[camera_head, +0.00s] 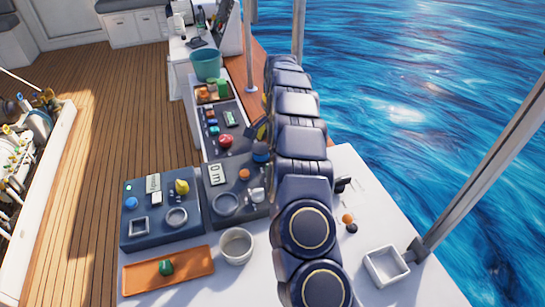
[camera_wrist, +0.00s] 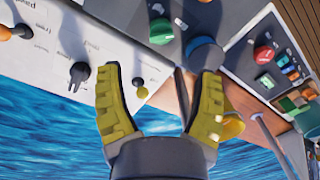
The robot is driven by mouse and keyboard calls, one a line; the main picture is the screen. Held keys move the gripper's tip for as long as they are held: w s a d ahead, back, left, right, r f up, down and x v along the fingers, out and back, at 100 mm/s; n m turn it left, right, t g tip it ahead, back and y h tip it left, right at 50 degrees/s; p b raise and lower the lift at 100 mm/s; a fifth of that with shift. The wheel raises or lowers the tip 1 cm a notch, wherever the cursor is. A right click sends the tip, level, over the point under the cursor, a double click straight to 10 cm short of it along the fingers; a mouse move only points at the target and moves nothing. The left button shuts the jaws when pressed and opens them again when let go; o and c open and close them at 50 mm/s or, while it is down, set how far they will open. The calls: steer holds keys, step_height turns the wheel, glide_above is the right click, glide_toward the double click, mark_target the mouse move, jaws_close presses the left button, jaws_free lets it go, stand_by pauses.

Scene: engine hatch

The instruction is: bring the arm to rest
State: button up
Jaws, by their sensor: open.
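My gripper (camera_wrist: 158,72) shows in the wrist view with its two yellow padded fingers wide apart. No object is held between them. A light panel edge, a small dark knob (camera_wrist: 137,83) and open water show behind the gap. In the head view my arm rises from the lower right over the counter, and yellow finger parts (camera_head: 259,129) show at its left side, above the consoles. The rest of the gripper is hidden by the arm there.
Consoles with knobs (camera_head: 226,140) line the white counter. An orange tray (camera_head: 140,278) with a green piece (camera_head: 166,268), a white cup (camera_head: 236,245) and a square white container (camera_head: 386,266) stand in front. A teal bucket (camera_head: 206,64) is farther back. A rail post (camera_head: 480,150) rises at right.

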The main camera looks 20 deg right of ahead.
steer(key=shift+r, duration=0.65)
steer(key=shift+r, duration=0.1)
steer(key=s+a+r+n+g+y, duration=0.1)
steer(key=s+a+r+n, duration=0.35)
steer(key=s+r, duration=0.35)
steer(key=s+a+r+n, duration=0.3)
steer(key=s+a+r, duration=0.3)
steer(key=s, duration=0.3)
steer(key=s+n+g+h, duration=0.1)
steer(key=s+n, duration=0.3)
steer(key=s, duration=2.2)
steer(key=shift+s+d+f+n, duration=0.15)
steer(key=shift+d+f+n, duration=0.05)
steer(key=shift+d+n, duration=0.15)
